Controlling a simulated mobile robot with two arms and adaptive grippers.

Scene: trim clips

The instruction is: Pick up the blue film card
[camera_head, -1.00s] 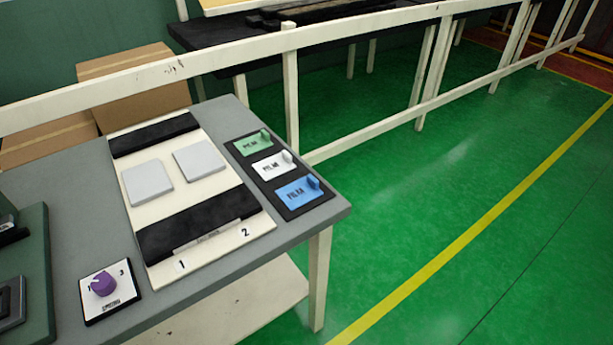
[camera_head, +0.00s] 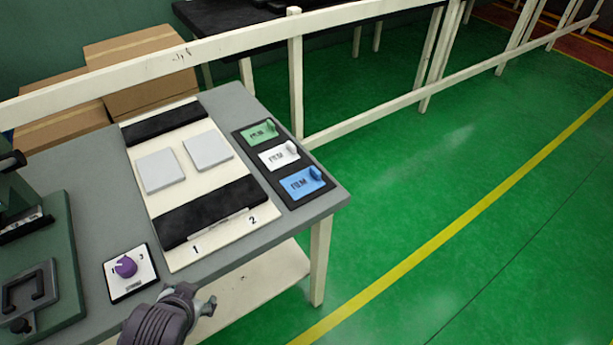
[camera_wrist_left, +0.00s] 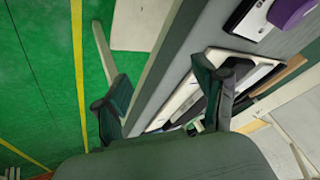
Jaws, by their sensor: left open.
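The blue film card (camera_head: 300,183) lies flat in the nearest slot of a black holder (camera_head: 328,187) at the table's right end. It has a raised tab at its right side. My left gripper (camera_head: 206,302) shows at the bottom of the head view, at the table's front edge and well to the left of the card. The left wrist view shows its two fingers (camera_wrist_left: 165,97) apart with nothing between them. I cannot make out the blue card in the left wrist view. My right gripper is not in view.
A white card (camera_head: 278,156) and a green card (camera_head: 260,133) lie behind the blue one. A cream board (camera_head: 215,240) with two grey pads lies left of the holder. A purple knob (camera_head: 125,266) and green machine (camera_head: 60,250) stand further left. A white rail (camera_head: 230,47) runs behind.

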